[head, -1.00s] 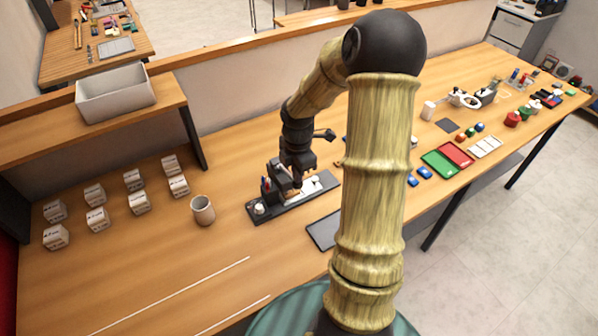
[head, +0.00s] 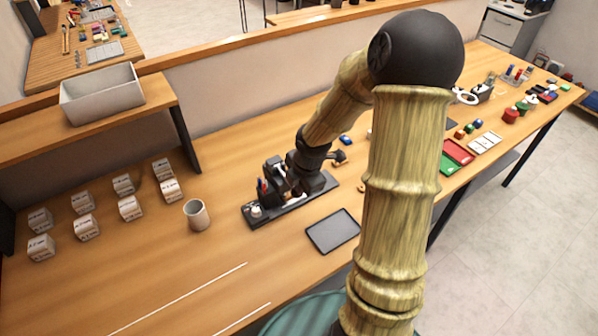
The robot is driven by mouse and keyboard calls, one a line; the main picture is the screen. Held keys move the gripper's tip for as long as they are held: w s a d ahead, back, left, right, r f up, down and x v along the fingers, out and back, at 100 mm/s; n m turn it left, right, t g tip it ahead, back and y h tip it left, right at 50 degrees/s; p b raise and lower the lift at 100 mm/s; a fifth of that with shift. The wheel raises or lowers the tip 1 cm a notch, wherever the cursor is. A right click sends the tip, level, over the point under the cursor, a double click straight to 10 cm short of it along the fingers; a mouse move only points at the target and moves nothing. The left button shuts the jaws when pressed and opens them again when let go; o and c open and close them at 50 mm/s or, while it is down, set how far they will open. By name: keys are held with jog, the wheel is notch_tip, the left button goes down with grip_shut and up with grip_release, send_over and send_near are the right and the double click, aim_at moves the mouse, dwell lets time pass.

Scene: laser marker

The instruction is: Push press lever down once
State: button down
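A dark press device on a long black base (head: 292,207) stands on the wooden table, left of my arm's column. It has a dark upright part (head: 273,172), small red and blue pieces (head: 263,187) and a white round piece (head: 256,211) at its left end. My gripper (head: 303,186) is low over the right part of the base, close beside the dark upright. Dark parts overlap there, so I cannot pick out the lever or tell whether my gripper touches it. The fingers are too small and dark to show whether they are open or shut.
A grey cup (head: 196,215) stands left of the base. A dark tray (head: 333,231) lies to its front right. Several white labelled boxes (head: 131,207) stand further left. A white bin (head: 102,94) sits on a shelf behind. Coloured trays and small items lie at right.

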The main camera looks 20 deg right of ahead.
jog(key=shift+s+a+f, duration=0.1)
jog(key=shift+s+f, duration=0.15)
jog(key=shift+s, duration=0.05)
jog(key=p+v, duration=0.8)
jog(key=v, duration=0.6)
jog(key=shift+s+d, duration=0.2)
jog(key=shift+d, duration=0.1)
jog(key=shift+w, duration=0.1)
